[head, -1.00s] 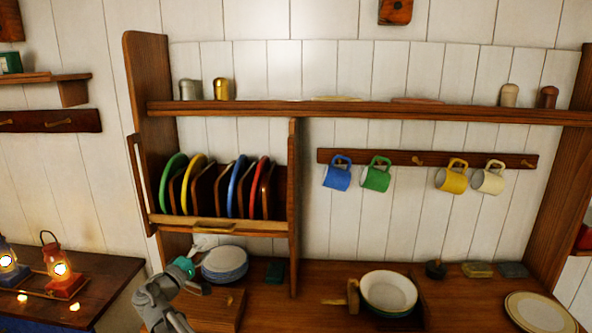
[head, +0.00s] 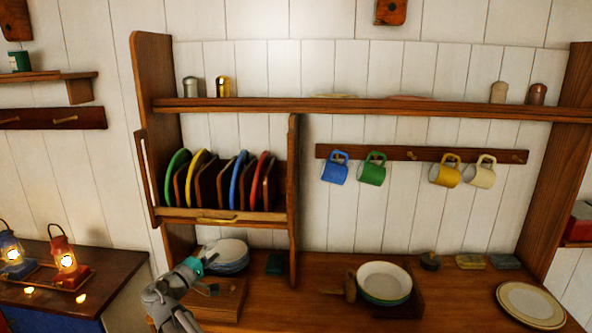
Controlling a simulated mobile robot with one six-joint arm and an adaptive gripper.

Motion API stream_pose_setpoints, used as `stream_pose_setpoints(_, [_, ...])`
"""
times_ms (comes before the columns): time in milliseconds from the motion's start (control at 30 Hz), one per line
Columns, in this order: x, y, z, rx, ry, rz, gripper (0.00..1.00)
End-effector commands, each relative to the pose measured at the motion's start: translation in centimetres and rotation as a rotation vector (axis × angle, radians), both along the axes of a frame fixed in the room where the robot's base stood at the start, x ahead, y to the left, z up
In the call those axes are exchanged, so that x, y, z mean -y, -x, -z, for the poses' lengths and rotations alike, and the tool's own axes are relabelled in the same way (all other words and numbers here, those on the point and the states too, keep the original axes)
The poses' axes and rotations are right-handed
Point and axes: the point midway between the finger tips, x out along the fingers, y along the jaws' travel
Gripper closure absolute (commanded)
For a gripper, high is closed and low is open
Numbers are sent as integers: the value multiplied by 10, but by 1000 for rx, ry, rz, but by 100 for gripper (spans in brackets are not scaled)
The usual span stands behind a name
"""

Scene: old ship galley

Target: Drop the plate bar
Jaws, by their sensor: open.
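The plate bar (head: 240,216) is a light wooden strip across the lower front of the plate rack (head: 293,190), with a brass handle (head: 217,219) at its middle. Behind it stand a green plate (head: 175,172), a yellow plate (head: 195,170), a blue plate (head: 238,175) and a red plate (head: 259,172), on edge between brown dividers. My gripper (head: 213,270) is open and empty. It is below the bar and its handle, in front of a plate stack and above the counter, apart from the bar. The fingertips are small and partly hard to make out.
A stack of white and blue plates (head: 226,262) and a wooden box (head: 225,300) are close to my gripper. A bowl stack (head: 384,280) and white plates (head: 530,304) stand on the counter to the right. Several mugs hang above. Lit lanterns (head: 66,262) stand at left.

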Motion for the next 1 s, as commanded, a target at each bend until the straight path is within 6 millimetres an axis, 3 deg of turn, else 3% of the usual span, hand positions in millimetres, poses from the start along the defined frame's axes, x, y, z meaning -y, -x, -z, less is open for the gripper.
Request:
stream_pose_setpoints(367, [70, -8, 28, -112, -108, 100, 46])
stream_pose_setpoints(467, [99, -9, 41, -160, -158, 144, 46])
stream_pose_setpoints(667, [177, -4, 77, -293, -307, 265, 46])
stream_pose_setpoints(1000, [287, 33, 137, -517, -605, 462, 46])
